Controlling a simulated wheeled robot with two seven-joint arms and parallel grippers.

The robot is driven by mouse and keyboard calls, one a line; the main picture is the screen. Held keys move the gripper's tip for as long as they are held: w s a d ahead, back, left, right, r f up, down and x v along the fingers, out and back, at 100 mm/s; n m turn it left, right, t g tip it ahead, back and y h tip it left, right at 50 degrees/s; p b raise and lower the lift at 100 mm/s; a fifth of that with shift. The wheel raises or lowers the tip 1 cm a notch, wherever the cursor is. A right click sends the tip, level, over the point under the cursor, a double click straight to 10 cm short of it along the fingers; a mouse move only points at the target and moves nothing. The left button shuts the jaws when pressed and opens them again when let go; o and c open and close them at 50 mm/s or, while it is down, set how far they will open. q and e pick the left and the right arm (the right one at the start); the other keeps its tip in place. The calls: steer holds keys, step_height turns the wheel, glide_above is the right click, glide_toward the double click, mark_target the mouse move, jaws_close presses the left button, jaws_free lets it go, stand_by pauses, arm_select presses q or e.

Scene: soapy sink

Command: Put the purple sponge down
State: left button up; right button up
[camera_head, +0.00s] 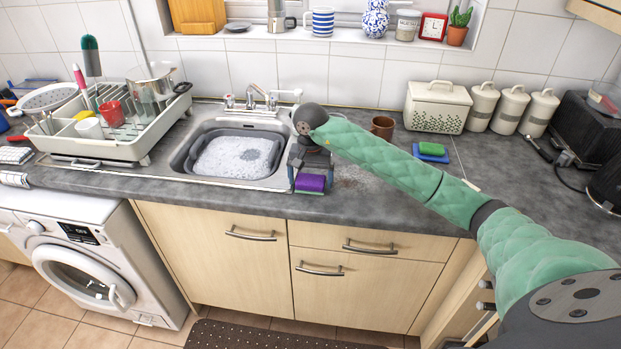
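The purple sponge (311,183) is at the front of the grey counter, just right of the sink. My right gripper (311,178) points down over it, with a finger at each side of the sponge, and appears shut on it. The sponge is on or just above the counter; I cannot tell whether it touches. The gripper hides part of its top. My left gripper is not in view.
The sink (235,150) holds soapy water. A dish rack (140,145) stands to its left. A brown mug (383,127), a green and blue sponge (432,152) and white canisters (510,110) are to the right. The counter (400,195) is clear near its front.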

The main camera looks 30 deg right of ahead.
mark_target(311, 179)
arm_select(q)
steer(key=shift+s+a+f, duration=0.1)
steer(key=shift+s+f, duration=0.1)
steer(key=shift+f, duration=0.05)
arm_select(e)
steer(key=shift+o, duration=0.2)
steer(key=shift+r, duration=0.1)
steer(key=shift+r, duration=0.4)
step_height(311, 179, up, 4)
steer(key=shift+f+b, duration=0.15)
steer(key=shift+b, duration=0.75)
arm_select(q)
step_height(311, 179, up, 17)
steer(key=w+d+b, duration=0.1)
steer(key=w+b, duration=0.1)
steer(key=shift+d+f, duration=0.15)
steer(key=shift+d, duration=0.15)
arm_select(e)
step_height(311, 179, up, 8)
steer(key=shift+f, duration=0.2)
